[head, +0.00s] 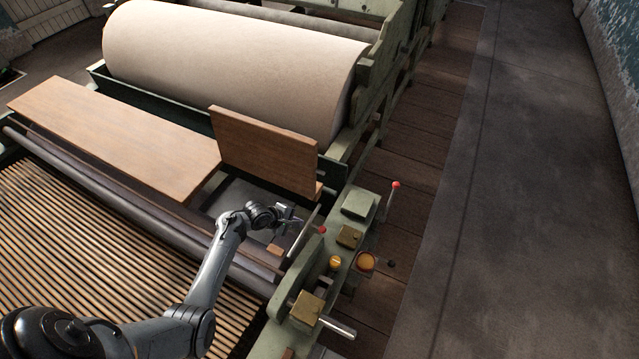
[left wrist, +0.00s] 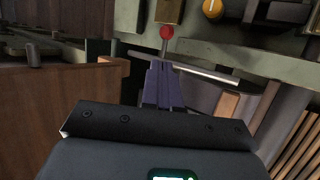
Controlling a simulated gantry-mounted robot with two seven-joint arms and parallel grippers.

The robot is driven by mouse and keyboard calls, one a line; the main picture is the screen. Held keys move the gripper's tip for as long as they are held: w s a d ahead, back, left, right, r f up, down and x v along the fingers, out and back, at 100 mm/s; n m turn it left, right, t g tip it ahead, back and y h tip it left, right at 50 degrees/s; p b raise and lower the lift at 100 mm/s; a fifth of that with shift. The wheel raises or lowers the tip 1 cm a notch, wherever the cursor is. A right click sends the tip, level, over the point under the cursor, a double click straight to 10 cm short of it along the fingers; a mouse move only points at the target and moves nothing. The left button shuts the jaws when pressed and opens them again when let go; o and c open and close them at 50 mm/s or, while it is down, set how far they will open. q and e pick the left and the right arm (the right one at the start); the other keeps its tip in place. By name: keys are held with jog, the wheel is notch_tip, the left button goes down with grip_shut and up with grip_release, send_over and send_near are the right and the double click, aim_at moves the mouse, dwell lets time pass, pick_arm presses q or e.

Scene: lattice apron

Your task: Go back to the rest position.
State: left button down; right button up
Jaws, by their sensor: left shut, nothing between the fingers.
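My left gripper (head: 288,213) is at the end of the arm that reaches in from the lower left. It hovers beside the green machine frame, just below the upright wooden panel (head: 263,150). In the left wrist view its fingers (left wrist: 163,82) are shut together with nothing between them. A lever with a red knob (head: 322,230) is close to the fingertips. The knob also shows in the left wrist view (left wrist: 167,32), just beyond the tips. I cannot tell whether the fingers touch the lever. My right gripper is out of view.
A second red-knobbed lever (head: 395,185), a yellow knob (head: 335,262) and brass blocks (head: 307,309) stand on the frame. A flat wooden board (head: 120,135) and large pale roll (head: 230,65) lie behind. The slatted apron (head: 90,250) spreads at lower left. The right floor (head: 510,200) is clear.

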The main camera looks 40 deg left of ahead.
pick_arm(q)
jog(key=shift+g, duration=0.7)
jog(key=s+f, duration=0.2)
jog(key=s+d+f, duration=0.1)
jog(key=s, duration=0.2)
jog(key=s+f, duration=0.2)
jog(key=shift+s+d+f, duration=0.15)
jog(key=shift+f, duration=0.2)
jog(key=s+d+r+m+g+y, duration=0.2)
jog(key=s+d+r+m, duration=0.2)
jog(key=s+d+m, duration=0.5)
jog(key=s+d+r+m, duration=0.4)
jog(key=r+m, duration=0.2)
jog(key=r, duration=0.3)
jog(key=s+d+r+m, duration=0.4)
jog(key=d+r+m, duration=0.1)
jog(key=r, duration=0.4)
jog(key=shift+r+m, duration=0.2)
jog(key=shift+m, duration=0.5)
